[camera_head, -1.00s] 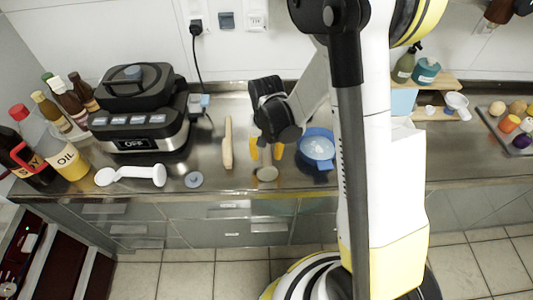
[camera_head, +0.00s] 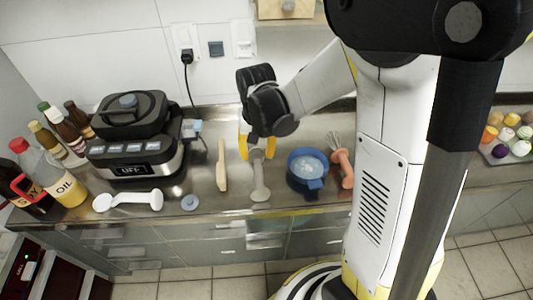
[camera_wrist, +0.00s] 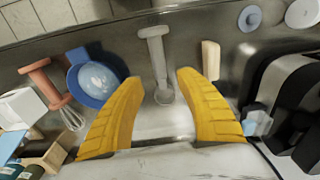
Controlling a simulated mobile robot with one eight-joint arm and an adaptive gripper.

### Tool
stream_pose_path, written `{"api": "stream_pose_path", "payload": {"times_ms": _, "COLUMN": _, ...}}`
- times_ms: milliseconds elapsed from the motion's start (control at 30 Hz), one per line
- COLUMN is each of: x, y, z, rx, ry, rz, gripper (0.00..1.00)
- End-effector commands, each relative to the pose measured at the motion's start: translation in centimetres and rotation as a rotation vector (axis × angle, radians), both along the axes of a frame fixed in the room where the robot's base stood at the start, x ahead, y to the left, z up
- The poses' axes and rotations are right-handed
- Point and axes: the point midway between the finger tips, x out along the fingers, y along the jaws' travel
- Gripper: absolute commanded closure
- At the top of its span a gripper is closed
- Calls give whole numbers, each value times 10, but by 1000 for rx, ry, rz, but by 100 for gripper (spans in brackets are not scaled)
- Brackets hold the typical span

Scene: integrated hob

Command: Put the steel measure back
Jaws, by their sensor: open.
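The steel measure (camera_head: 260,181) is a grey handled piece with a rounded end towards the counter's front edge. It appears to lie on the steel counter, and it also shows in the wrist view (camera_wrist: 158,62). My gripper (camera_head: 257,152) has yellow fingers spread apart, one to each side of the measure's rear end in the picture. In the wrist view my gripper (camera_wrist: 158,82) is open, with the measure between and beyond the fingertips and clear gaps on both sides. The exact height of the fingers above the counter is hard to tell.
A wooden bar (camera_head: 222,166) lies left of the measure. A blue bowl (camera_head: 307,170) and a whisk with an orange handle (camera_head: 343,165) lie to the right. A black cooker (camera_head: 138,145), a white double-ended piece (camera_head: 128,200) and bottles (camera_head: 62,185) stand farther left.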

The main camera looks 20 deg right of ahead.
Motion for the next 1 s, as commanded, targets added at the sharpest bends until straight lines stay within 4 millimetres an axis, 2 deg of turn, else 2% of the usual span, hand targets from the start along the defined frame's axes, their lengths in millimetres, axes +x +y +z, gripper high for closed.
{"api": "stream_pose_path", "payload": {"times_ms": 200, "x": -33, "y": -1, "z": 75, "rx": -11, "ry": -171, "rz": 85, "gripper": 57}}
{"api": "stream_pose_path", "payload": {"times_ms": 300, "x": -52, "y": -2, "z": 104, "rx": -22, "ry": -261, "rz": 127, "gripper": 57}}
{"api": "stream_pose_path", "payload": {"times_ms": 433, "x": -80, "y": -2, "z": 131, "rx": -43, "ry": -375, "rz": 183, "gripper": 57}}
{"api": "stream_pose_path", "payload": {"times_ms": 600, "x": -108, "y": -3, "z": 148, "rx": -73, "ry": -496, "rz": 240, "gripper": 57}}
{"api": "stream_pose_path", "payload": {"times_ms": 700, "x": -118, "y": -3, "z": 153, "rx": -85, "ry": -539, "rz": 261, "gripper": 57}}
{"api": "stream_pose_path", "payload": {"times_ms": 1000, "x": -124, "y": -3, "z": 155, "rx": -96, "ry": -572, "rz": 276, "gripper": 57}}
